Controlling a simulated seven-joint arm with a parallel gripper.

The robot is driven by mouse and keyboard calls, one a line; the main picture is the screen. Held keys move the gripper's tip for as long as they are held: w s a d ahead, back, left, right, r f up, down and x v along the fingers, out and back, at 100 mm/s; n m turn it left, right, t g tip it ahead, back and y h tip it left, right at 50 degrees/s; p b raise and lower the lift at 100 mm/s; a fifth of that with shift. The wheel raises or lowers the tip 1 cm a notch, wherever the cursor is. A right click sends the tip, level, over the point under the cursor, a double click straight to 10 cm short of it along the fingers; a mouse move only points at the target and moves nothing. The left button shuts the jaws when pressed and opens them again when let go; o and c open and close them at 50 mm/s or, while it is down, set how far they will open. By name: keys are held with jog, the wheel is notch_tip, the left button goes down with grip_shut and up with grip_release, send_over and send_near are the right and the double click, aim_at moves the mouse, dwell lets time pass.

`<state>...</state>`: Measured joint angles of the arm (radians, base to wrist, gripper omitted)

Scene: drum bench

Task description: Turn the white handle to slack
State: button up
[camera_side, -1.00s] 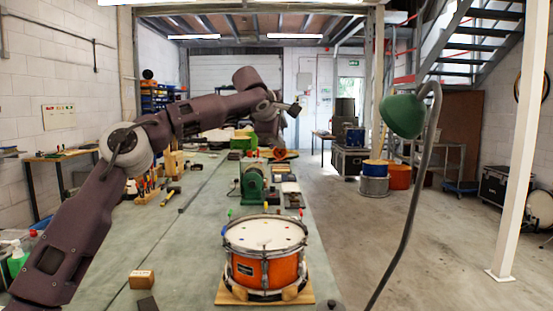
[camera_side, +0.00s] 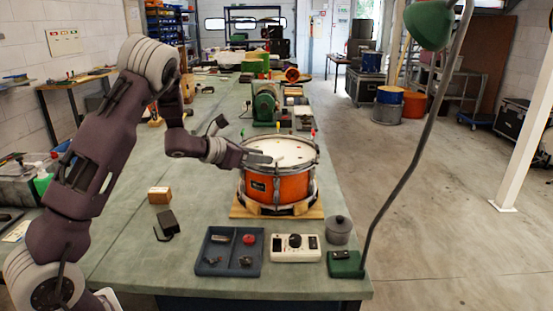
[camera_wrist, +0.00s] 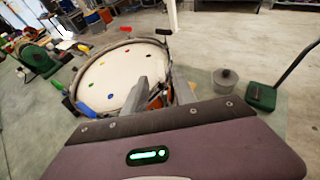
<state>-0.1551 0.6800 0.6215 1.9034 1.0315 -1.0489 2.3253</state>
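The orange drum (camera_side: 277,187) stands on a wooden base, with a pale head and coloured handles around its rim. The wrist view shows its head (camera_wrist: 112,80) with green (camera_wrist: 57,86), blue (camera_wrist: 86,110), yellow (camera_wrist: 83,48) and red (camera_wrist: 125,29) handles. I cannot make out a white handle in either view; my gripper covers the near rim. My gripper (camera_side: 268,158) is over the drum's near left rim. In the wrist view its two grey fingers (camera_wrist: 166,78) are spread with a gap, and orange shell shows between them. Nothing is clearly held.
A divided tray (camera_side: 228,272), a white control box (camera_side: 296,256) and a grey lidded pot (camera_side: 338,229) sit in front of the drum. A green lamp's base (camera_side: 346,270) and curved stem stand at right. A green machine (camera_side: 265,102) is behind the drum.

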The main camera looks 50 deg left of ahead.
aim_at(276, 157)
jog(key=x, duration=0.6)
jog(key=shift+w, duration=0.25)
grip_shut()
